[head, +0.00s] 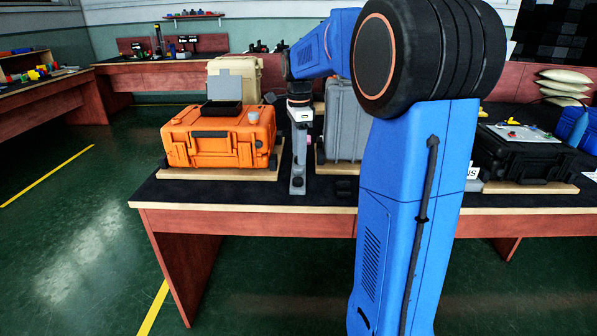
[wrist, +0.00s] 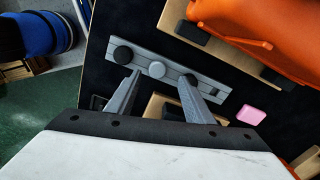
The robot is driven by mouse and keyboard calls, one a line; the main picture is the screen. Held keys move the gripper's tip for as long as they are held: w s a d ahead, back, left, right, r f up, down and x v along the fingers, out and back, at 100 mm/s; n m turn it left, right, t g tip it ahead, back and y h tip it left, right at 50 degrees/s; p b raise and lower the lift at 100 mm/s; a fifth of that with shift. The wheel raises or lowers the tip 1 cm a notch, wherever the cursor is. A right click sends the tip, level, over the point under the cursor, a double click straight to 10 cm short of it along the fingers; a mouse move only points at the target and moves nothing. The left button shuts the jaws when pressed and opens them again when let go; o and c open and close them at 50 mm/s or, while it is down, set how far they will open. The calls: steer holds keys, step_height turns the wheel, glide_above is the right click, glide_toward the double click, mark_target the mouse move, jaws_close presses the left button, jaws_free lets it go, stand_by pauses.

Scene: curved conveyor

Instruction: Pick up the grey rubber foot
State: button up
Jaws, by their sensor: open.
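The grey rubber foot (wrist: 157,69) is a small round disc on a long grey strip (wrist: 222,92) in the wrist view. It sits between two black round feet, one to its left (wrist: 122,55) and one to its right (wrist: 190,81). My gripper (wrist: 161,77) is open and empty, pointing at the strip. The grey foot shows between its two fingertips, and the right fingertip overlaps the right black foot in the picture. I cannot tell the height gap. In the head view my gripper (head: 297,190) hangs over the table's front part; the foot cannot be made out there.
An orange case (head: 205,140) on a wooden board stands left of my gripper, and a grey case (head: 343,125) stands to the right. A pink block (wrist: 251,115) lies near the strip. A black case (head: 525,150) is farther right. The table's front edge (head: 250,209) is close.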

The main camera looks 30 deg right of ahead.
steer(key=shift+s+f, duration=0.15)
steer(key=shift+f, duration=0.95)
steer(key=shift+s+f, duration=0.1)
steer(key=shift+f, duration=1)
steer(key=c, duration=1.1)
step_height(320, 180, up, 14)
steer(key=shift+f, duration=0.2)
